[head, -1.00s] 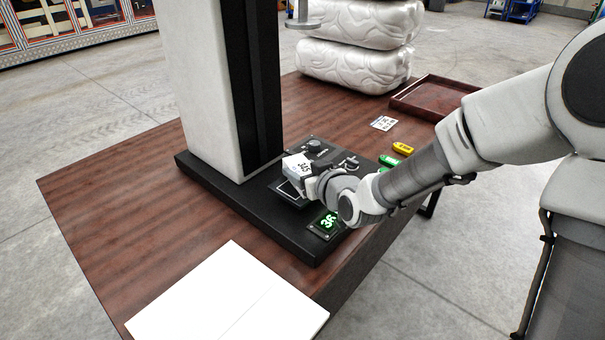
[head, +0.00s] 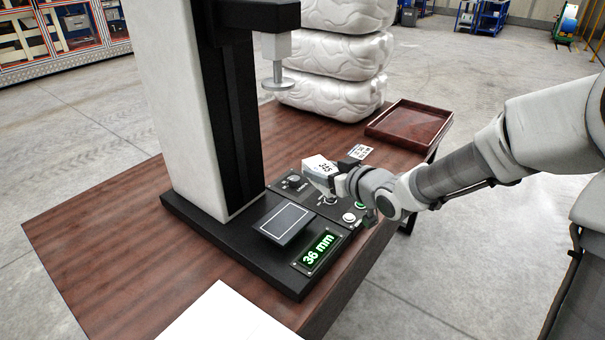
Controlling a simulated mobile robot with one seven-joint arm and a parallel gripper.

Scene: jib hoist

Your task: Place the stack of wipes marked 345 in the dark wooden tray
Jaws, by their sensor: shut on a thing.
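The stack of wipes marked 345 (head: 319,167) is a small white block with dark digits on its top. My gripper (head: 335,175) is shut on it and holds it above the black machine base, over the control knobs. The dark wooden tray (head: 408,126) is a shallow reddish-brown tray at the back right of the table, and it looks empty. The held stack is in front and to the left of the tray, apart from it.
A press-like machine with a grey column (head: 190,110) stands on a black base with a bare plate (head: 287,222) and a green display (head: 318,249) reading 36 mm. A printed card (head: 361,152) lies before the tray. White wrapped bundles (head: 335,90) stand behind. White sheets (head: 228,315) lie in front.

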